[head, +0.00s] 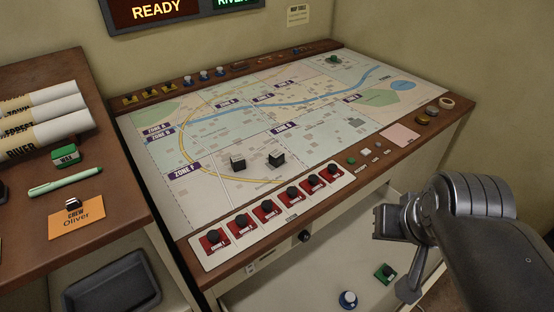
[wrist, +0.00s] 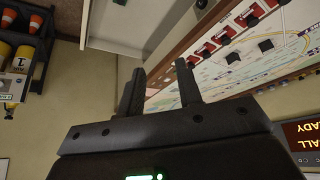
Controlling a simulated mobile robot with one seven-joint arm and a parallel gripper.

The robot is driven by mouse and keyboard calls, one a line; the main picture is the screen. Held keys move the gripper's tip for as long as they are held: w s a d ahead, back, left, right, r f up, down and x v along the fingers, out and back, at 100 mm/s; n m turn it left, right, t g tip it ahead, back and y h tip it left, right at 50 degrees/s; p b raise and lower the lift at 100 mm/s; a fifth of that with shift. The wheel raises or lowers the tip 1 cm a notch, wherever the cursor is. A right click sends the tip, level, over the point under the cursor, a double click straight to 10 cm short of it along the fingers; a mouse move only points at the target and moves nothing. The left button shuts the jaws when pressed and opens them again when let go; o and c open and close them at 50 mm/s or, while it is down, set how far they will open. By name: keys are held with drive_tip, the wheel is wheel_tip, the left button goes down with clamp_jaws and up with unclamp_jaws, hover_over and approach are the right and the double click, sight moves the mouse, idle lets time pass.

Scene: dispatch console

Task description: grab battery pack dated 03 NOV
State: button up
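I can read no 03 NOV date in either view and cannot pick out a battery pack for certain. My gripper (head: 386,224) is in front of the console's right part, above the open drawer (head: 300,290) in the head view. In the wrist view my gripper (wrist: 161,85) has its two dark fingers apart with nothing between them. Two dark blocks (head: 238,163) (head: 276,159) stand on the map.
The console map (head: 330,125) has a row of red switch pieces (head: 267,216) along its front. A side desk (head: 100,190) at left carries rolled maps (head: 45,115), a green pen (head: 64,182) and an orange card (head: 77,219). A dark tray (head: 110,290) lies below it.

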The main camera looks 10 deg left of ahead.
idle(0.4)
drive_tip(key=o, duration=0.7)
drive_tip(key=shift+c, duration=0.2)
